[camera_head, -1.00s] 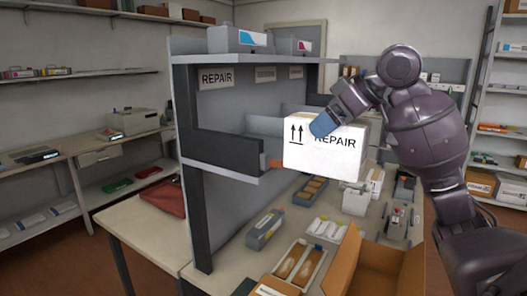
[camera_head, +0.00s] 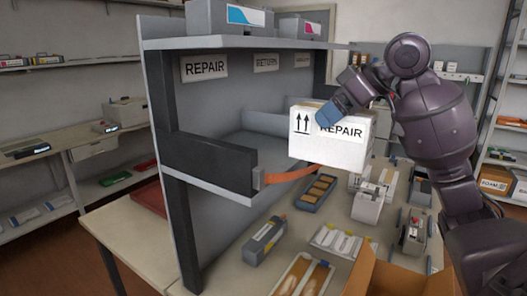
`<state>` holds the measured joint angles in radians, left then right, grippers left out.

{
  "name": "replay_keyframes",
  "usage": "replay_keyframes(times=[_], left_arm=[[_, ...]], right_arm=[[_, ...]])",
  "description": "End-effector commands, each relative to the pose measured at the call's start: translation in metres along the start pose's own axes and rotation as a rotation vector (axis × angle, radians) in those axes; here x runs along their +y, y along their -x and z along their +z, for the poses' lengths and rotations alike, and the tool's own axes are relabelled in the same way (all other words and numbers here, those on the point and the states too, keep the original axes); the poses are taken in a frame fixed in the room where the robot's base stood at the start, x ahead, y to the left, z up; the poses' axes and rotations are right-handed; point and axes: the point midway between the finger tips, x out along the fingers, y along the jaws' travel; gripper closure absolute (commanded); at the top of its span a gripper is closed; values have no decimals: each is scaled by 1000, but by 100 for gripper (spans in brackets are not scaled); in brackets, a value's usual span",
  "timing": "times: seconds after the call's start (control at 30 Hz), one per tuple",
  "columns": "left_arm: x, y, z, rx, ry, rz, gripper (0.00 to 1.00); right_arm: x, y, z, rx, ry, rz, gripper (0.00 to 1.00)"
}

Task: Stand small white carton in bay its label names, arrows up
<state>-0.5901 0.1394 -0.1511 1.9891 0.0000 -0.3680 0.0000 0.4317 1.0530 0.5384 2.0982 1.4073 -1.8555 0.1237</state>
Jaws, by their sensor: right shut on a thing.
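The small white carton (camera_head: 330,150) hangs in the air in front of the shelf unit. Its label reads REPAIR, and its two arrows point up. My right gripper (camera_head: 340,108) is shut on the carton at its upper side; part of the fingers shows in blue over the front face. The bay under the REPAIR sign (camera_head: 204,68) is at the left of the shelf, with a dark front board (camera_head: 208,158). The carton is to the right of this bay, outside it. Other bay signs, one reading RETURN (camera_head: 266,63), are further right. My left gripper is not in view.
An orange strip (camera_head: 297,178) runs from the shelf's front edge, below the carton. Grey cartridges (camera_head: 264,241), trays (camera_head: 317,192) and an open brown box (camera_head: 385,275) crowd the bench below. Boxes (camera_head: 228,17) stand on the shelf top.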

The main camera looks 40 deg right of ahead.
Motion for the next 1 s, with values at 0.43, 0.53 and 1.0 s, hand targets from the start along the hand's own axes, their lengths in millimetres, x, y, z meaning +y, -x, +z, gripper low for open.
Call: replay_keyframes(times=[0.43, 0.53, 1.0], left_arm=[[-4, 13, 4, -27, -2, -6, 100], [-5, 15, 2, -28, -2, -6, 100], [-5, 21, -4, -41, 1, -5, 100]], right_arm=[[-1, -41, -46, 4, 1, -2, 56], [0, -56, -60, 3, -1, -4, 56], [0, -120, -123, 2, -1, -1, 56]])
